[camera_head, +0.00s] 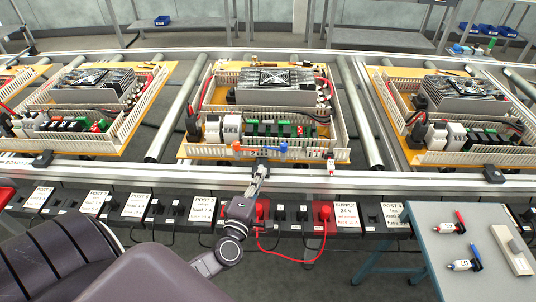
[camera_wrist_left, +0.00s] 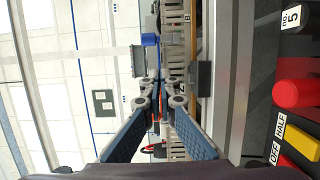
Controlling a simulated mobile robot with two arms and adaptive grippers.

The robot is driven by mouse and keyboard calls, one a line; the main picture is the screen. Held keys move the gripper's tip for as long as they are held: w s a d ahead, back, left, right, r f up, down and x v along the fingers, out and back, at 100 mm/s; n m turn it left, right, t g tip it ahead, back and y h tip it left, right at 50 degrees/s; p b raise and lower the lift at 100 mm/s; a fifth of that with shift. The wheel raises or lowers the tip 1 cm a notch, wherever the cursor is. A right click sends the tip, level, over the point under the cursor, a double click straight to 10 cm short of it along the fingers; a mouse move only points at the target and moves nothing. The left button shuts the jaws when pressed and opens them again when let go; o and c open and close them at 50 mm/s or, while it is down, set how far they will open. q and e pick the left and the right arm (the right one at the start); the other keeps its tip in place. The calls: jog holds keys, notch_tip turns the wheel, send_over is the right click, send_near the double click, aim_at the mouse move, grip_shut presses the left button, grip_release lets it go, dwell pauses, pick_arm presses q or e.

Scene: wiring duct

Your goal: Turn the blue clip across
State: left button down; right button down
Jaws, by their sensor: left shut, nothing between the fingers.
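The blue clip (camera_head: 283,147) sits on the front wall of the slotted duct (camera_head: 215,156) of the middle board, right of an orange clip (camera_head: 236,147). How the blue clip is turned is too small to tell. My left gripper (camera_head: 262,168) is at the front edge of that board, left of the blue clip and apart from it. In the left wrist view its fingertips (camera_wrist_left: 160,80) are together and empty, with the blue clip (camera_wrist_left: 150,40) just beyond them. My right gripper is in neither view.
Neighbouring boards (camera_head: 112,140) stand left and right on the conveyor. Below run labelled sockets with a red cable (camera_head: 290,261). A grey table (camera_head: 440,280) with markers is at right.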

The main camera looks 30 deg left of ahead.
pick_arm(q)
jog(key=x, duration=0.8)
jog(key=shift+w+a, duration=0.2)
jog(key=shift+w, duration=0.15)
jog(key=shift+f, duration=0.1)
jog(key=shift+w+a+f+m+h+b, duration=0.15)
jog(key=shift+a+m+h+b, duration=0.2)
jog(key=shift+m+h+b, duration=0.5)
jog(key=shift+w+a+h, duration=0.2)
jog(key=shift+w+h, duration=0.05)
